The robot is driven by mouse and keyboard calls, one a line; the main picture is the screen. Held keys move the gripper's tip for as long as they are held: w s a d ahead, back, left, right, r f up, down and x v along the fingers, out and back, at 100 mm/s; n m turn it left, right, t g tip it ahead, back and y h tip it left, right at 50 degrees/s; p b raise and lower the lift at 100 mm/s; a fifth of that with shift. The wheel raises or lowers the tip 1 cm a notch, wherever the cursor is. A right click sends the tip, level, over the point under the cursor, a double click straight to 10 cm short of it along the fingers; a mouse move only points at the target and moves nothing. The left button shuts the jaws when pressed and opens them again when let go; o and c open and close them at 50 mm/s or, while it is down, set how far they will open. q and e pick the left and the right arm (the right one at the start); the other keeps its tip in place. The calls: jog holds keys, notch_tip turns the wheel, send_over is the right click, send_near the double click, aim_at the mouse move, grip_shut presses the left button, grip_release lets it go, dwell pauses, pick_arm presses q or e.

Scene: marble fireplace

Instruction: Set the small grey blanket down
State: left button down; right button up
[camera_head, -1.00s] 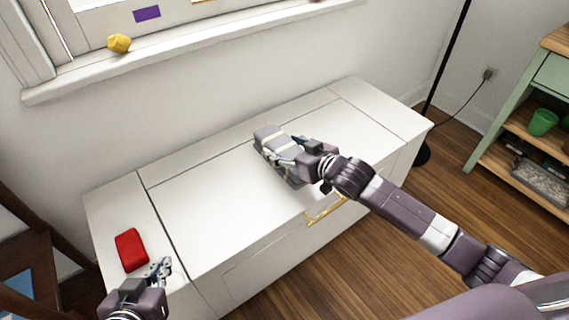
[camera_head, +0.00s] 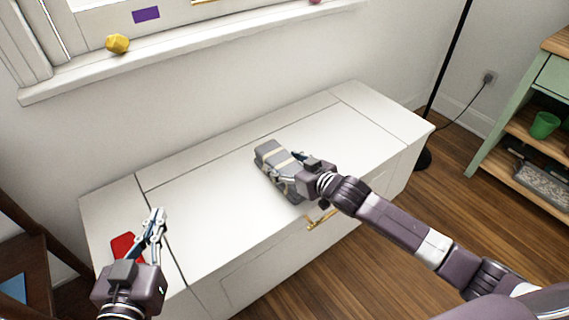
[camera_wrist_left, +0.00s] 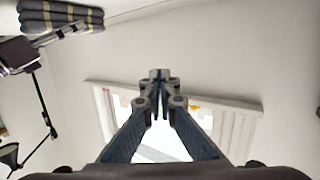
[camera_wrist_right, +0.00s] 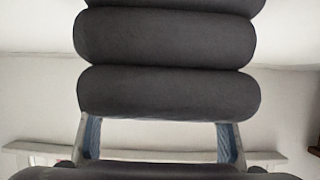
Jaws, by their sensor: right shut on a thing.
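The small grey blanket (camera_head: 270,157) is folded in layers with pale stripes. In the head view it is at the middle of the white chest top; I cannot tell whether it touches the surface. My right gripper (camera_head: 299,165) is at its right end, shut on it. The blanket's dark rolled layers (camera_wrist_right: 165,92) fill the upper right wrist view, between and beyond the fingers. The blanket also shows at the upper left of the left wrist view (camera_wrist_left: 60,16). My left gripper (camera_head: 154,220) is empty with its fingertips together, above the chest's left end.
A red object (camera_head: 122,245) lies on the chest's left end, partly hidden by my left gripper. The white chest top (camera_head: 205,205) is clear around the blanket. A windowsill (camera_head: 190,50) with a yellow object (camera_head: 117,43) runs behind. A black lamp pole (camera_head: 445,75) stands at right.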

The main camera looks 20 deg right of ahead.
jog(key=shift+f, duration=0.15)
jog(key=o, duration=1.4)
